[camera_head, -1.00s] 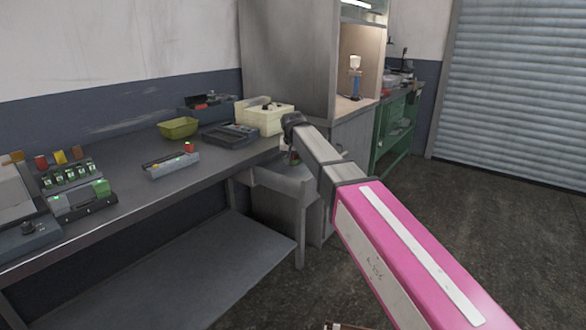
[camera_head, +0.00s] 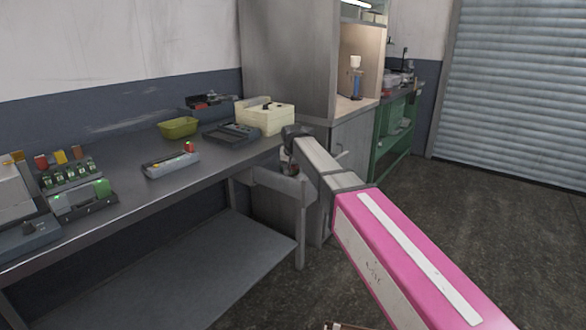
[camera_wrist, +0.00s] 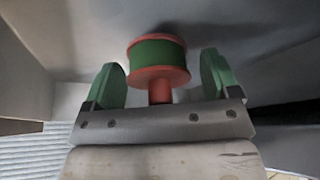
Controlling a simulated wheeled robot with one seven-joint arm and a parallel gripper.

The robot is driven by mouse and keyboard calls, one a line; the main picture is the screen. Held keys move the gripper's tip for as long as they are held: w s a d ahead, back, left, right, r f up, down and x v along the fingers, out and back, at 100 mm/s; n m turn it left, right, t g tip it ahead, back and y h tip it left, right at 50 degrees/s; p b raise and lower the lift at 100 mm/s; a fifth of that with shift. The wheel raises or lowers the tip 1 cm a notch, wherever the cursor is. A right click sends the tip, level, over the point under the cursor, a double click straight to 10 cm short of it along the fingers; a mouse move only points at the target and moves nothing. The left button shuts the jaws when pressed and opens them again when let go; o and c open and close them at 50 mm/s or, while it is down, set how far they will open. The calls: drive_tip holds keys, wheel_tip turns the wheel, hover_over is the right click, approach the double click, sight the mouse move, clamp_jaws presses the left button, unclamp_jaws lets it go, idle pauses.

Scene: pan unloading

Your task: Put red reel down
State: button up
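The red reel (camera_wrist: 158,59) shows in the wrist view, with red flanges, a green middle band and a red stub below. It is upright between the two green fingertips of my gripper (camera_wrist: 164,80). The fingers stand wide apart, with a visible gap between the reel and the right finger. In the head view my gripper (camera_head: 290,150) is low beside the bench's right end, above a grey bin-like shelf (camera_head: 278,184). The reel is mostly hidden there by my arm.
The grey bench (camera_head: 120,200) holds a yellow-green bowl (camera_head: 178,127), a cream box (camera_head: 265,118), a dark tray (camera_head: 232,133) and a small device with a red knob (camera_head: 171,164). A tall grey cabinet (camera_head: 290,60) stands behind my gripper. The floor at right is clear.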

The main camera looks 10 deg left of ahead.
drive_tip(key=shift+r, duration=0.1)
drive_tip(key=v, duration=1.2)
drive_tip(key=shift+s, duration=0.1)
